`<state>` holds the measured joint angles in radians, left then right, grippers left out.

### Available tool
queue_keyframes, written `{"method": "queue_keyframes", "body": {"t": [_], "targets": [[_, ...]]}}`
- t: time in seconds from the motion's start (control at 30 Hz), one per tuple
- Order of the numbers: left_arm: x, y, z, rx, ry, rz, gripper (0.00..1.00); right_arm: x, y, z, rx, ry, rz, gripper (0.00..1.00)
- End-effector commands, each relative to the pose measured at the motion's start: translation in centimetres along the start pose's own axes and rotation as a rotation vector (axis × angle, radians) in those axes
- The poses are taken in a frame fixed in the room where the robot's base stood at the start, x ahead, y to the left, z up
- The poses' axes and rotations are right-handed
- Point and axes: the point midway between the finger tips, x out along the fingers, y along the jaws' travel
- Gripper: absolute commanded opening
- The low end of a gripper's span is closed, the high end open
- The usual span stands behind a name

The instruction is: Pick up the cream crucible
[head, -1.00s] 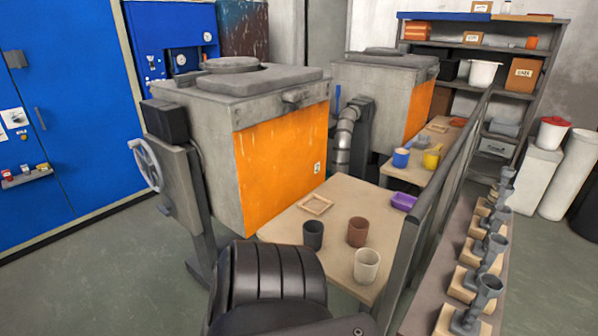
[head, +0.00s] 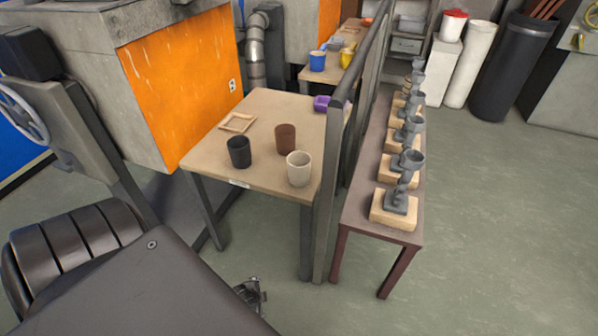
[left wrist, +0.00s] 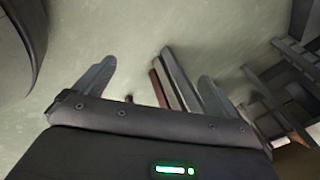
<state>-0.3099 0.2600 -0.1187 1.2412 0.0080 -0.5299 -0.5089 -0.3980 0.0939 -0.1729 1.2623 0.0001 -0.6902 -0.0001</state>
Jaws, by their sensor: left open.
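The cream crucible (head: 299,169) stands upright at the front right corner of the light wooden table (head: 266,115) in the head view. A dark grey crucible (head: 239,152) and a reddish-brown crucible (head: 285,138) stand to its left. My left gripper (head: 252,291) shows partly behind my arm, low over the floor, in front of the table and well apart from the crucible. In the left wrist view the left gripper (left wrist: 155,86) is open and empty, with floor behind its fingers. I make out no crucible in that view. My right gripper is not in view.
A small wooden frame (head: 238,122) and a purple container (head: 322,103) lie on the table. A grey rail (head: 345,130) runs along its right side, with a narrow bench (head: 354,217) of grey pieces beyond. An orange-fronted kiln (head: 181,75) stands behind left.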

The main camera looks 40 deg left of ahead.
Motion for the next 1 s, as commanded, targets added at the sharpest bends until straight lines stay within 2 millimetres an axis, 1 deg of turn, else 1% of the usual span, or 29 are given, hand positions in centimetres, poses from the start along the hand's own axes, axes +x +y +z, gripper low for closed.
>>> {"method": "queue_keyframes", "body": {"t": [0.03, 0.07, 0.1, 0.17, 0.2, 0.27, 0.3, 0.37, 0.4, 0.5, 0.6, 0.7, 0.8, 0.9, 1.0], "targets": [[0.8, -3.5, -1.6, 0.1, 0.033, -0.064, 0.96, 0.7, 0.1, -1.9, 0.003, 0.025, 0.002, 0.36], [0.3, -5.6, -2.7, 0.164, 0.046, -0.1, 0.96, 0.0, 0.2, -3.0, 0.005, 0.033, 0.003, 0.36], [-0.8, -8.3, -4.1, 0.253, 0.062, -0.148, 0.96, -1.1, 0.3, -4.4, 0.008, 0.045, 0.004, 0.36], [-2.7, -11.7, -6.1, 0.38, 0.079, -0.22, 0.96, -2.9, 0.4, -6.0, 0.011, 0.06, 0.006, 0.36], [-4.2, -13.6, -7.3, 0.463, 0.086, -0.267, 0.96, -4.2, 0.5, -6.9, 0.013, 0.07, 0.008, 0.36], [-6.8, -16.0, -9.1, 0.582, 0.093, -0.335, 0.96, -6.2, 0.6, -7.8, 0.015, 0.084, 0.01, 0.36], [-8.6, -17.4, -10.1, 0.665, 0.094, -0.384, 0.96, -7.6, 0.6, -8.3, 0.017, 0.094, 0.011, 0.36], [-11.4, -19.4, -11.6, 0.813, 0.086, -0.468, 0.96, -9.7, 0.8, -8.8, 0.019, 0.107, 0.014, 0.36], [-13.6, -21.0, -12.6, 0.936, 0.07, -0.537, 0.96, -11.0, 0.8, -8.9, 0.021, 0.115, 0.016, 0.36], [-17.9, -24.3, -14.4, 1.224, 0.001, -0.685, 0.96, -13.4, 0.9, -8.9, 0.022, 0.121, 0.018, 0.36], [-21.1, -26.9, -15.8, 1.48, -0.095, -0.817, 0.96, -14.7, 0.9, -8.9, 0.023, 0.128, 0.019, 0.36], [-23.7, -29.0, -17.0, 1.697, -0.208, -0.928, 0.96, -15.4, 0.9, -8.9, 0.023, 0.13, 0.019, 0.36], [-25.7, -30.4, -17.9, 1.861, -0.314, -1.012, 0.96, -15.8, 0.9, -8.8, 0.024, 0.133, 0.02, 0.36], [-27.0, -31.3, -18.4, 1.959, -0.388, -1.06, 0.96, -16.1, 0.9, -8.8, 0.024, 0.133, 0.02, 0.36], [-27.5, -31.6, -18.6, 2.004, -0.426, -1.081, 0.96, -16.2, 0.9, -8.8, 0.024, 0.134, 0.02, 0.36]]}}
